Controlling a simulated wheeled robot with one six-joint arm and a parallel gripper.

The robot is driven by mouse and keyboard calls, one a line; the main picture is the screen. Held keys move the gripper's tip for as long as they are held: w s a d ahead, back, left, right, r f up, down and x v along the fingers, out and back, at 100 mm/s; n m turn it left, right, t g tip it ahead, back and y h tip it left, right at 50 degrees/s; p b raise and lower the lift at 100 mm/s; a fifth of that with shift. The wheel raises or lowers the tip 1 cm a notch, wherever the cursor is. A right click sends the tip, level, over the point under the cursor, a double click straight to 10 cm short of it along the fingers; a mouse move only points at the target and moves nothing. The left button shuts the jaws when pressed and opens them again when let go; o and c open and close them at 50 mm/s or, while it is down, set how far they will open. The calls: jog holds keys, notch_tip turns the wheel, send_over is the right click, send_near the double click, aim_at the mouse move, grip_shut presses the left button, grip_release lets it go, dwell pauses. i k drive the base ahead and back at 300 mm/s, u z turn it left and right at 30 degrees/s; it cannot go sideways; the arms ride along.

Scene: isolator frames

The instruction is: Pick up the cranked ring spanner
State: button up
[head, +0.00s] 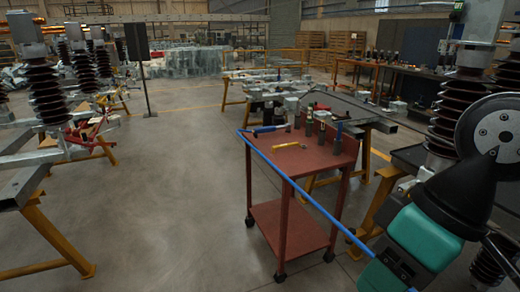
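A small yellowish spanner-like tool (290,145) lies flat on the top of a red trolley (318,160), near its middle. It looks like the cranked ring spanner, but it is too small here to make out its ring ends or crank. A blue-handled tool (270,129) lies behind it, towards the trolley's back left edge. My gripper's fingers cannot be made out in the head view.
Several dark upright pieces (309,122) stand along the trolley's back. A long blue bar (310,199) crosses in front of the trolley. A teal and black body with a dark cone (458,195) fills the lower right. Open floor (185,200) lies left.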

aim_at(294, 144)
jog(key=u, duration=0.5)
jog(key=i, duration=2.25)
jog(key=z, duration=0.85)
jog(key=i, duration=0.45)
jog(key=z, duration=0.1)
